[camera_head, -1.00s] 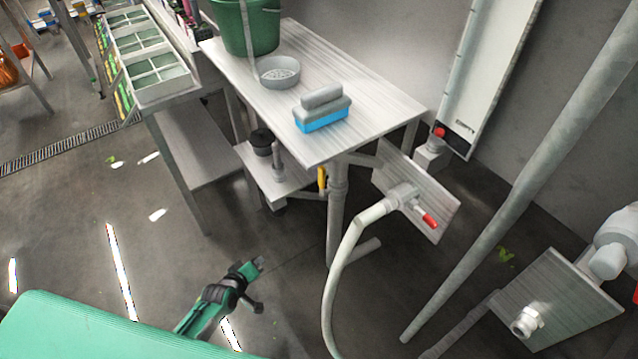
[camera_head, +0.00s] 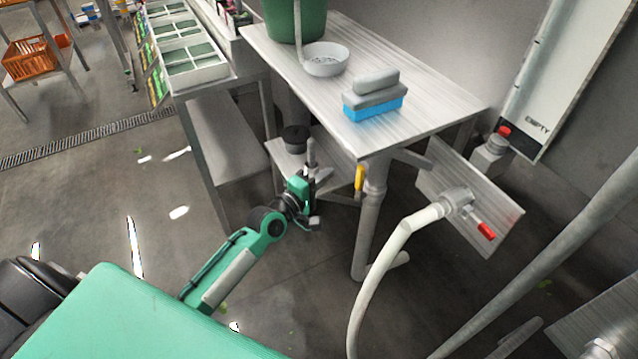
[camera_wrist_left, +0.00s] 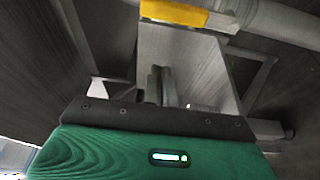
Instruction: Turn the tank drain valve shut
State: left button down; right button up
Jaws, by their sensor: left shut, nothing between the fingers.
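A yellow valve handle (camera_head: 360,178) hangs upright below the near corner of the steel table, beside its pipe leg. It also shows at the top of the left wrist view (camera_wrist_left: 175,13). A second valve has a red lever (camera_head: 486,231), on a plate to the right, with a pale hose joined to it. I cannot tell from any label which one is the tank drain valve. My left gripper (camera_head: 312,190) is below the table, left of the yellow handle and apart from it. Its fingers (camera_wrist_left: 166,86) are shut and empty. My right gripper is out of view.
The steel table (camera_head: 440,105) carries a green bucket (camera_head: 297,20), a white bowl (camera_head: 326,62) and a blue-and-grey brush (camera_head: 373,98). The pipe leg (camera_head: 370,225) and pale hose (camera_head: 385,265) stand right of my left arm. A white panel (camera_head: 540,75) reads EMPTY. Open floor lies left.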

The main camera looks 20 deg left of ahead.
aim_at(359, 184)
pick_arm(q)
jog(key=w+d, duration=0.1)
jog(key=d, duration=0.2)
jog(key=w+d, duration=0.1)
jog(key=shift+w+d+f, duration=0.1)
jog(key=shift+w+d, duration=0.2)
jog(key=shift+d, duration=0.1)
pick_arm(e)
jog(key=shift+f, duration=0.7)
pick_arm(q)
jog(key=shift+s+d, duration=0.1)
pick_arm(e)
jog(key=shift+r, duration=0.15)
